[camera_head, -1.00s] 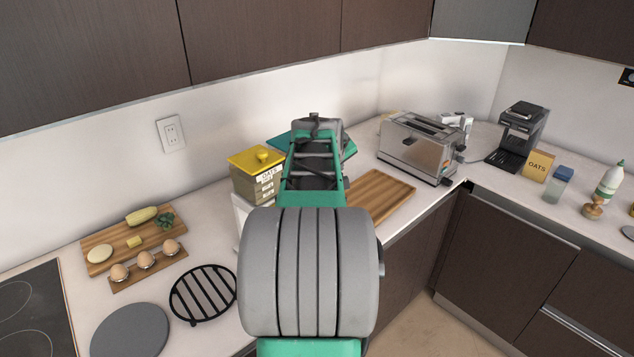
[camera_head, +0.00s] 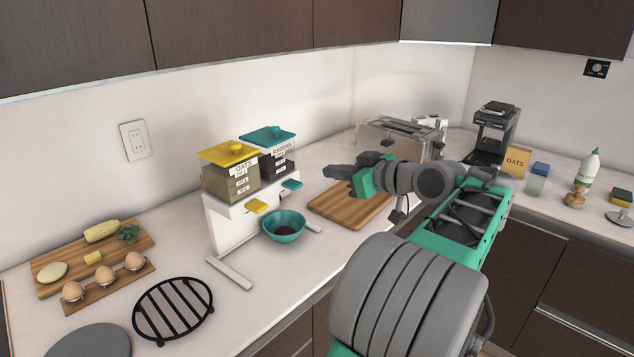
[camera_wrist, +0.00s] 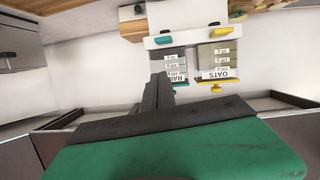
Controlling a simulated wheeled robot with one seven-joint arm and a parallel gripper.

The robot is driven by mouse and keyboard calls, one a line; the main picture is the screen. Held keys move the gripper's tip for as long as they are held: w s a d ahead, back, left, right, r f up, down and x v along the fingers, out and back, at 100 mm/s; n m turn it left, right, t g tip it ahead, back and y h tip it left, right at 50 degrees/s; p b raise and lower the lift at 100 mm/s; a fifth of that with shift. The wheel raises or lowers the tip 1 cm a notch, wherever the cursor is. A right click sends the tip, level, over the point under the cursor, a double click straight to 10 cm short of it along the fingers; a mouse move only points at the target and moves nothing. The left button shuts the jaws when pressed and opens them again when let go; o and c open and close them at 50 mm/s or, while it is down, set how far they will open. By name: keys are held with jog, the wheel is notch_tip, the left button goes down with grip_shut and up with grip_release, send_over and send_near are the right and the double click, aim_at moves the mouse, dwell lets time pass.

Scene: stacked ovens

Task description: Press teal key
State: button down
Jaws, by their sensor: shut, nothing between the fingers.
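The dispenser (camera_head: 228,228) is a white stand with two clear bins, OATS under a yellow lid (camera_head: 228,152) and RAISINS under a teal lid (camera_head: 268,137). The teal key (camera_head: 292,184) sticks out from its front below the raisins bin; it also shows in the wrist view (camera_wrist: 164,40). The yellow key (camera_head: 257,206) is beside it, below the oats. A teal bowl (camera_head: 284,227) with some dark contents stands beneath the keys. My gripper (camera_head: 328,171) is shut and empty, right of the teal key and apart from it. Its fingers (camera_wrist: 165,80) overlap the raisins bin in the wrist view.
A wooden board (camera_head: 350,203) lies right of the bowl, below my gripper. A toaster (camera_head: 380,135) stands behind my arm, partly hidden. A black trivet (camera_head: 173,310) and a board with eggs (camera_head: 108,285) are at the left.

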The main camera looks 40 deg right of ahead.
jog(key=shift+w+a+r+m+y, duration=0.3)
jog(key=shift+w+a+r+m, duration=0.1)
jog(key=shift+a+r, duration=0.15)
jog(key=p, duration=0.2)
send_over(292, 184)
jog(key=s, duration=0.2)
notch_tip(292, 184, down, 2)
jog(key=shift+s+d+f, duration=0.1)
jog(key=shift+s+f, duration=0.05)
jog(key=shift+f, duration=0.1)
notch_tip(292, 184, down, 4)
jog(key=shift+s+d+r, duration=0.15)
jog(key=shift+r, duration=0.05)
jog(key=shift+f, duration=0.25)
jog(key=shift+f, duration=0.1)
